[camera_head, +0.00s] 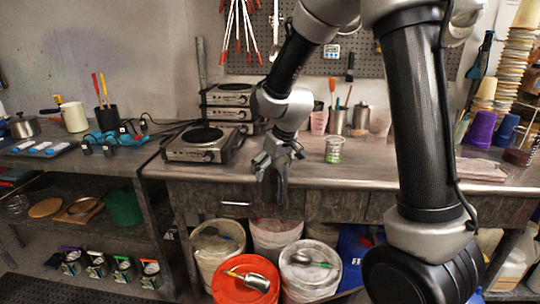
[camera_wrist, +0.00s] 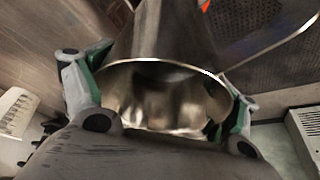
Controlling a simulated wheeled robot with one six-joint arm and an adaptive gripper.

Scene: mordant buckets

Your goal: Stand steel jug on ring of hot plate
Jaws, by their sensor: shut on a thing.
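In the wrist view, a shiny steel vessel with a wide open mouth, seemingly the steel jug (camera_wrist: 150,105), sits between the green-and-grey fingers of my gripper (camera_wrist: 165,88). The fingers press it from both sides. In the head view, my gripper (camera_head: 277,165) hangs over the bench's front edge, right of the front hot plate (camera_head: 200,153) and apart from it. The jug is hard to make out there against the grey drawers. The hot plate has a round black ring (camera_head: 206,134) on top, and the ring is bare.
More hot plates (camera_head: 228,100) are stacked behind the front one. A clear cup with green contents (camera_head: 333,150) and steel pots of tools (camera_head: 338,121) stand on the bench (camera_head: 375,172) to the right. Lidded buckets (camera_head: 310,268) stand below. Blue holders (camera_head: 112,136) are on the left.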

